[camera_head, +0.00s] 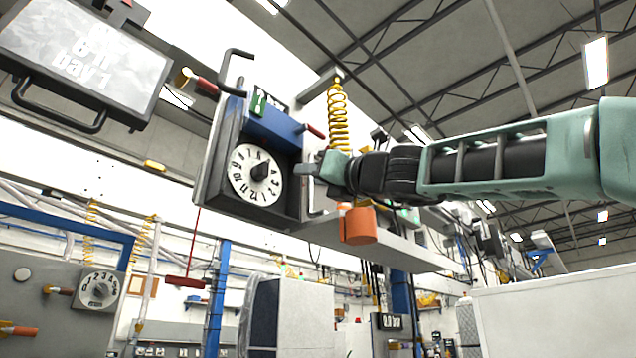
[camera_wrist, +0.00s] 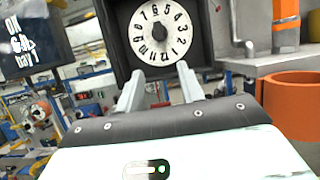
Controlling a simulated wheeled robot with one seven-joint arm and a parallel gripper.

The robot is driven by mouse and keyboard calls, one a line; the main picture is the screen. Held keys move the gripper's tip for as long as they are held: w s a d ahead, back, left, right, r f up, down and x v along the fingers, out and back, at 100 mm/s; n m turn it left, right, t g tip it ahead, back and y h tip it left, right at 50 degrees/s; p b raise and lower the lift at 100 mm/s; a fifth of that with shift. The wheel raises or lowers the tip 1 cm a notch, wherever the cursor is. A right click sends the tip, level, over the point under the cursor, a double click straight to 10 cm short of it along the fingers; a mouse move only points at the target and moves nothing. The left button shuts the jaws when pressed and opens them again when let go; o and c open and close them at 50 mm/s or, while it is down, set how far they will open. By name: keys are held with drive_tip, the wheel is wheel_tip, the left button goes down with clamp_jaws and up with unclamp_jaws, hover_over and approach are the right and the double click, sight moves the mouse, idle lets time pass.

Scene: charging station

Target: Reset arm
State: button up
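My gripper (camera_wrist: 160,88) shows in the wrist view with its two grey fingers spread apart and nothing between them. Beyond the fingers is a white numbered dial (camera_wrist: 159,33) with a dark knob, set in a dark box. In the head view my arm reaches in from the right, and my gripper (camera_head: 308,170) is just right of the same dial (camera_head: 256,175). The fingers overlap the edge of the dial's box (camera_head: 207,170) in that view. I cannot tell whether they touch it.
An orange cylinder (camera_head: 358,225) is below my wrist; it is close at right in the wrist view (camera_wrist: 293,108). A screen (camera_head: 85,55) hangs upper left. A second dial (camera_head: 98,290) is lower left. A yellow coiled hose (camera_head: 338,115) hangs behind my gripper.

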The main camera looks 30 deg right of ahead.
drive_tip(key=shift+s+d+f, duration=0.15)
drive_tip(key=shift+s, duration=0.2)
idle(0.4)
